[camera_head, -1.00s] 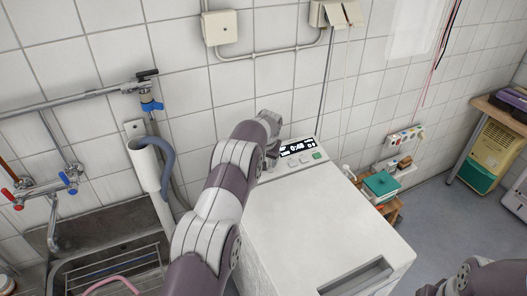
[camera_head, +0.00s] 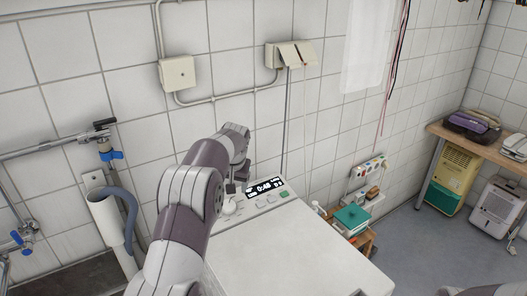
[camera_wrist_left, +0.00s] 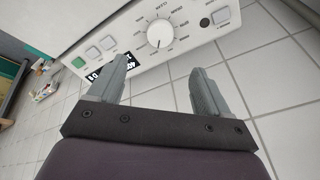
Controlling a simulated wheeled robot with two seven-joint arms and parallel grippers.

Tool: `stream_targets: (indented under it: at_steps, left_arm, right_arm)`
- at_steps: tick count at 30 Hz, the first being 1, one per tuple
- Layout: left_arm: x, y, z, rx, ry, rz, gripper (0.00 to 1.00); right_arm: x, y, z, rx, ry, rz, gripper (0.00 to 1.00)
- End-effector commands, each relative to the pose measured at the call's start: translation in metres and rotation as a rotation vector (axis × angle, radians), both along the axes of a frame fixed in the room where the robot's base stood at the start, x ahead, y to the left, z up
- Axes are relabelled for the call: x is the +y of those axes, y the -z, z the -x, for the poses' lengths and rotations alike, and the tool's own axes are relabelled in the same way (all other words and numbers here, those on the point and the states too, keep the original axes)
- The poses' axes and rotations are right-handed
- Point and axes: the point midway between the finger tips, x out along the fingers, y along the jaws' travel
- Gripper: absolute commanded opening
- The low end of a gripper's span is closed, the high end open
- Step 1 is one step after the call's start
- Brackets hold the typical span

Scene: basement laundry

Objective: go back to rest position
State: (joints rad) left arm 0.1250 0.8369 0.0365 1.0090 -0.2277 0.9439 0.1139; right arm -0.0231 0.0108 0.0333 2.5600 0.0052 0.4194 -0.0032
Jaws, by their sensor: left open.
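My left gripper (camera_head: 238,184) is at the left end of the washing machine's control panel in the head view, and my arm hides part of it. In the left wrist view the left gripper (camera_wrist_left: 160,68) is open, with two grey fingers apart and nothing between them. The white washing machine (camera_head: 290,255) has a panel with a lit display (camera_head: 266,186). In the wrist view its round white dial (camera_wrist_left: 160,33) is beyond the fingers, and a finger partly covers the display (camera_wrist_left: 108,72). My right gripper is not in view; only a bit of my right arm shows at the bottom right.
A grey drain hose in a white pipe (camera_head: 104,222) stands left of my arm. A teal box (camera_head: 352,217) sits on a low wooden stand right of the machine. A wooden table (camera_head: 480,146) and a dehumidifier (camera_head: 496,208) are farther right. Grey floor (camera_head: 425,250) between is clear.

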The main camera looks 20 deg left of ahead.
Motion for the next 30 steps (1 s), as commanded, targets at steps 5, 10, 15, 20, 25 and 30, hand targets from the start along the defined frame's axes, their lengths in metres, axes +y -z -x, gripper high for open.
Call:
stream_targets:
  at_steps: [5, 10, 15, 20, 25, 30]
  left_arm:
    - [-0.008, 0.030, 0.009, 0.016, 0.038, 0.026, 0.78]
    - [-0.048, 0.065, 0.103, 0.121, 0.087, 0.115, 0.78]
    - [-0.090, 0.067, 0.238, 0.202, 0.117, 0.181, 0.78]
    - [-0.110, 0.060, 0.336, 0.242, 0.135, 0.202, 0.78]
    - [-0.117, 0.044, 0.351, 0.197, 0.162, 0.198, 0.78]
    - [-0.117, 0.043, 0.350, 0.196, 0.167, 0.197, 0.78]
  right_arm:
    - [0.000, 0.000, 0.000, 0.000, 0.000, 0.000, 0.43]
    - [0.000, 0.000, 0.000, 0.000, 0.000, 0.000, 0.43]
    - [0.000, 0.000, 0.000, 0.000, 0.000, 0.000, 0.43]
    - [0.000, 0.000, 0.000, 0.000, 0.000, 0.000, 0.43]
    - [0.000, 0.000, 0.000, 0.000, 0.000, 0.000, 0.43]
    - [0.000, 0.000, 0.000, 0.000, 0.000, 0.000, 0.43]
